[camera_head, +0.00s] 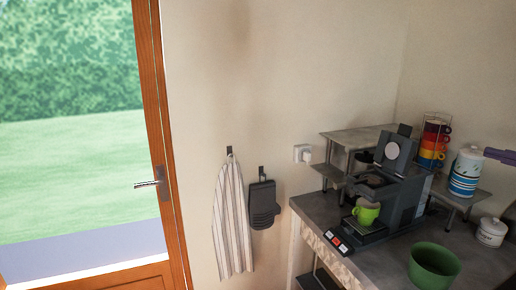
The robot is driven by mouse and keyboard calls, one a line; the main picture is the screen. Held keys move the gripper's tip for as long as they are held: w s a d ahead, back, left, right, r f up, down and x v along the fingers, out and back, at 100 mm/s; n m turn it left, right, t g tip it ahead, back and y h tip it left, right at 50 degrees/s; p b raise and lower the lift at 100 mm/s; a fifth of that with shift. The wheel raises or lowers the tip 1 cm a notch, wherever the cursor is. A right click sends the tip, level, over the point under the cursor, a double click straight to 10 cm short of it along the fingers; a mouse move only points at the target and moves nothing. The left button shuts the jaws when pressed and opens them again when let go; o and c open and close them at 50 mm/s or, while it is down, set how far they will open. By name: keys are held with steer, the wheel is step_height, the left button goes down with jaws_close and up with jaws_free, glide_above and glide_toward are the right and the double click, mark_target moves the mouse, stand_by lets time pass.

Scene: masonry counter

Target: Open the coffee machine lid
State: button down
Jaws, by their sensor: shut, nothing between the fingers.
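The dark grey coffee machine (405,195) stands on the masonry counter at the right. Its lid (397,152) stands raised, nearly upright, with a round pale disc on the face turned toward me. Below the lid the top of the machine looks open, with a dark recess. A green cup (366,212) sits on the drip tray under the spout. A base with red and white buttons (338,243) shows at the front.
A green bowl (434,266) stands at the counter's front right. Behind are stacked coloured cups (434,141), a blue-and-white jar (466,172) and a white lidded pot (491,232). A striped towel (232,215) hangs on the wall, left of the counter. A glazed door (163,150) is at left.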

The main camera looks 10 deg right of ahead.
steer(key=d+f+m+g+h, duration=0.2)
steer(key=d+f+m+h, duration=0.15)
steer(key=f, duration=1.05)
steer(key=w+a+f+g+h, duration=0.15)
steer(key=a+f+g, duration=0.55)
steer(key=a, duration=0.7)
steer(key=s+a+n+h, duration=0.1)
steer(key=s+a+n, duration=0.4)
steer(key=a, duration=1.1)
steer(key=s+a+f+n+g+h, duration=0.1)
steer(key=s+a+n, duration=0.4)
steer(key=a, duration=1)
steer(key=s+a+f+n, duration=0.1)
steer(key=s+a+n, duration=0.5)
steer(key=a, duration=1)
steer(key=shift+s+a+f+g+h, duration=0.15)
steer(key=shift+s+a+g+h, duration=0.2)
steer(key=shift+s, duration=0.6)
steer(key=c, duration=2.5)
jaws_free()
